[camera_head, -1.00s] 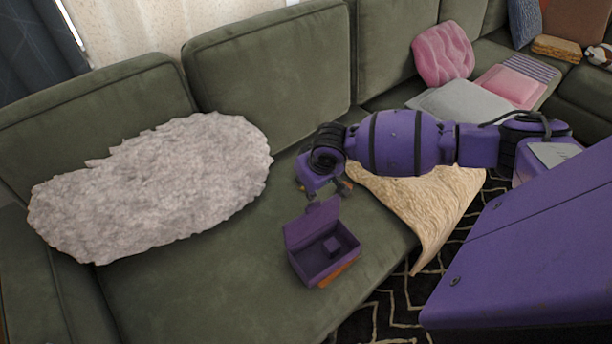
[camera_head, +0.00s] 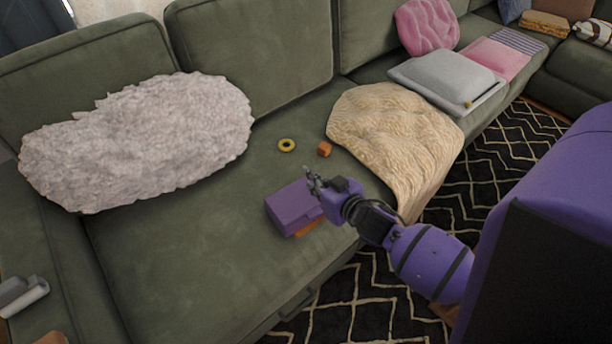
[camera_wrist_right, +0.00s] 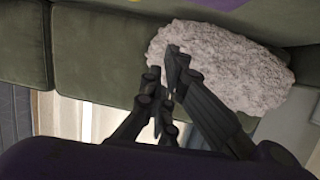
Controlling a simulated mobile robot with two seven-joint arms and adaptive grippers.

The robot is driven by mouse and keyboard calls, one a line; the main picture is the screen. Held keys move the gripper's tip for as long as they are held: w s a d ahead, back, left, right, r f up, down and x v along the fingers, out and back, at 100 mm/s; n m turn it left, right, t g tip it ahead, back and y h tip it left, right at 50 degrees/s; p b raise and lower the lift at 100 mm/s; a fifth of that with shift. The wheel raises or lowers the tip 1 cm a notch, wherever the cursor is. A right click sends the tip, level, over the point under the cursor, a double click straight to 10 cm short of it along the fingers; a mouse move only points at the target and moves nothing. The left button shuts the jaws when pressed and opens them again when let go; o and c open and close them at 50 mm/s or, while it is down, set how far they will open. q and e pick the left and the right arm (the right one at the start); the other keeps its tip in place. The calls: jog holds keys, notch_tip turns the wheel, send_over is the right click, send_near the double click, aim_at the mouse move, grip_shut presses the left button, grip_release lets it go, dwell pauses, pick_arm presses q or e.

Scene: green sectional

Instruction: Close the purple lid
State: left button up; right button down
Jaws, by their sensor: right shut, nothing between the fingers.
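The purple box (camera_head: 292,208) sits on the green sofa seat, and its purple lid (camera_head: 290,200) is down over the top, so the inside is hidden. My right gripper (camera_head: 311,178) is just above and beside the box's right end in the head view; I cannot tell whether it touches it. The right gripper's dark fingers also show in the right wrist view (camera_wrist_right: 170,75), shut with nothing between them. The box does not show clearly in the wrist view. My left gripper is not in view.
An orange item (camera_head: 308,228) shows under the box's front edge. A beige blanket (camera_head: 395,135) drapes to the right, and a fluffy grey cushion (camera_head: 140,145) lies left. The seat front left is clear.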

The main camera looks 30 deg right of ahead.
jog(key=s+f+t+b, duration=0.1)
jog(key=b, duration=0.1)
jog(key=s+f+b, duration=0.1)
jog(key=f+b, duration=0.1)
jog(key=s+f+t+b, duration=0.1)
jog(key=b, duration=0.1)
jog(key=shift+f+t, duration=0.3)
pick_arm(q)
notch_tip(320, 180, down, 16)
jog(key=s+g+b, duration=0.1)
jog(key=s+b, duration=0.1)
jog(key=b, duration=0.8)
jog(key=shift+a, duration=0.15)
pick_arm(e)
jog(key=s+f+t, duration=0.3)
jog(key=f+t, duration=0.1)
jog(key=f, duration=0.2)
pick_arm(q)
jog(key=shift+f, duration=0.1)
